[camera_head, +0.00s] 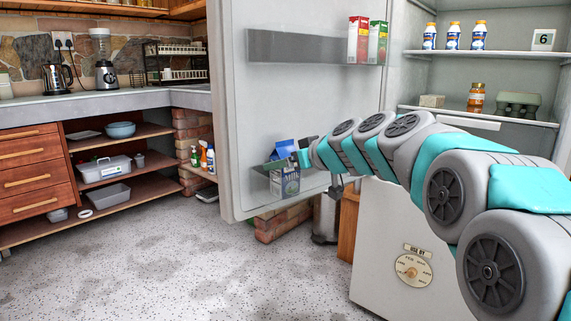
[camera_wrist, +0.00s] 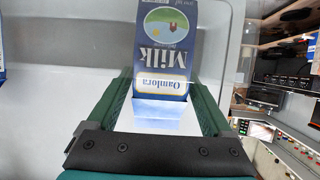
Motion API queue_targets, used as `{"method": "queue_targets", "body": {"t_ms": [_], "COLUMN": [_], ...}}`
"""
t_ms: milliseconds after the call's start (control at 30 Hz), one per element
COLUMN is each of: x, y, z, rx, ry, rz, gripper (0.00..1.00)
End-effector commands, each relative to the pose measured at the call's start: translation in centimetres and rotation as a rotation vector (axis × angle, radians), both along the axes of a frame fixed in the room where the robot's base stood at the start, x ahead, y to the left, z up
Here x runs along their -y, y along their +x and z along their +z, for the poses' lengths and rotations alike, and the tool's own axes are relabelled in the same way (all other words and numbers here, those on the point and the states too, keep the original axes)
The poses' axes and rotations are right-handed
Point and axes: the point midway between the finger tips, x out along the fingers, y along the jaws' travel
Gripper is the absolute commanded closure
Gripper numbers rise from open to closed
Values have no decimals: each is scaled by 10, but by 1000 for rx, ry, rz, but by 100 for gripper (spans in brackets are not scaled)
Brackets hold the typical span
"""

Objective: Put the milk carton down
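The milk carton (camera_wrist: 165,55) is blue and white, with its printing upside down in the wrist view. My gripper (camera_wrist: 162,88) has its green fingers along the two sides of the carton, with no clear gap, so it looks shut on it. In the head view, the carton (camera_head: 286,183) shows at the low bin (camera_head: 262,185) of the open fridge door. My gripper (camera_head: 302,155) is just above and to the right of it there. Whether the carton's base touches the bin floor cannot be seen.
The fridge door (camera_head: 290,100) stands open, with two juice cartons (camera_head: 367,40) on its upper shelf. Fridge shelves at right hold white bottles (camera_head: 451,36), an orange jar (camera_head: 476,98) and an egg box (camera_head: 518,104). Another blue item (camera_wrist: 2,75) shows at the wrist view's left edge.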

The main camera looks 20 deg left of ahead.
Motion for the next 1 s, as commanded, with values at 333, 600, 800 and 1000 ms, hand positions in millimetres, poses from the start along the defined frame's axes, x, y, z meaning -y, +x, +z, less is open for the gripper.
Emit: {"method": "queue_targets", "body": {"t_ms": [333, 600, 800, 1000], "x": [0, 16, 48, 76], "y": [0, -10, -30, -48], "z": [0, 10, 25, 40], "rx": [-1, 0, 1, 1], "ry": [-1, 2, 2, 1], "rz": [0, -2, -2, -1], "gripper": [0, 0, 0, 0]}}
